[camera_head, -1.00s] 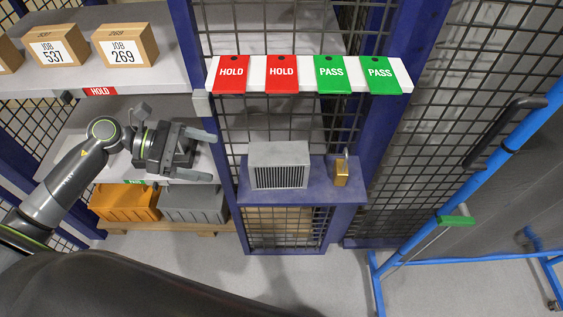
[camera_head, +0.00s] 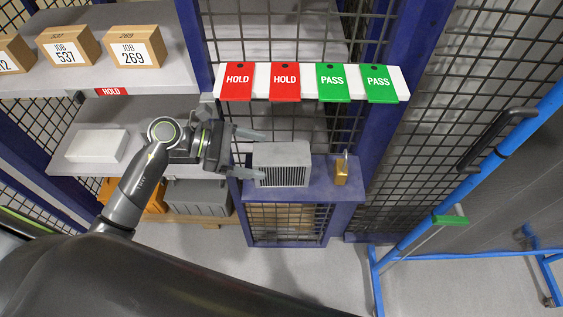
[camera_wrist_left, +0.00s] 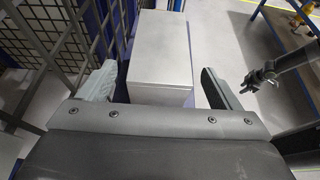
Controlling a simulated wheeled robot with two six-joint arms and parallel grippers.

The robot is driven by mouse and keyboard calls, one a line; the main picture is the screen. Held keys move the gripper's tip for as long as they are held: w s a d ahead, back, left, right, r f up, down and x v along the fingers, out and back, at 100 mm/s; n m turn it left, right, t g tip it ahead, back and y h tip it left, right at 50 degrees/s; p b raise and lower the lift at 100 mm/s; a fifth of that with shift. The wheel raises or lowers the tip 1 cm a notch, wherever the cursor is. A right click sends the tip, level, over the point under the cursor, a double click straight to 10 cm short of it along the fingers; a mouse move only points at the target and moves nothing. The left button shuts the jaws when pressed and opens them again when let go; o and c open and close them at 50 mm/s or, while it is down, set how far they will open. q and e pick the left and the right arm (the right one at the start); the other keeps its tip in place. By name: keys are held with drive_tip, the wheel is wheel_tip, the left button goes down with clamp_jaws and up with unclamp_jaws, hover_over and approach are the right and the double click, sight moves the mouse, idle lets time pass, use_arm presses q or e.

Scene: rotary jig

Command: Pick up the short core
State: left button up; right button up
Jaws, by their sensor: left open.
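The short core, a grey block with a finely ribbed front (camera_head: 282,164), stands on a small blue shelf (camera_head: 318,190). My left gripper (camera_head: 262,156) comes in from the left at the core's left end. Its jaws are open, one finger towards the back and one towards the front of the core. In the left wrist view the core (camera_wrist_left: 160,62) shows as a plain pale block between the two spread fingers (camera_wrist_left: 157,75). I cannot tell whether either finger touches it. What looks like my right gripper (camera_wrist_left: 257,80) is small at the right of that view; its jaws are unclear.
A brass padlock (camera_head: 341,172) stands right of the core. A rail (camera_head: 307,85) with red HOLD and green PASS tags hangs above. Left are shelves with cartons (camera_head: 138,47), a white box (camera_head: 96,146) and a grey bin (camera_head: 198,198). A blue cart frame (camera_head: 420,233) stands right.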

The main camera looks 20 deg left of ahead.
sight(275, 157)
use_arm(q)
drive_tip(key=shift+w+d, duration=0.15)
drive_tip(key=shift+d, duration=0.35)
drive_tip(key=p+x, duration=0.1)
drive_tip(key=x, duration=0.2)
drive_tip(key=shift+d, duration=0.1)
drive_tip(key=shift+w+d+f+p, duration=0.15)
drive_tip(key=shift+d+f+p, duration=0.2)
drive_tip(key=shift+d, duration=0.15)
drive_tip(key=c, duration=1.6)
drive_tip(key=shift+r, duration=0.1)
drive_tip(key=shift+c, duration=0.2)
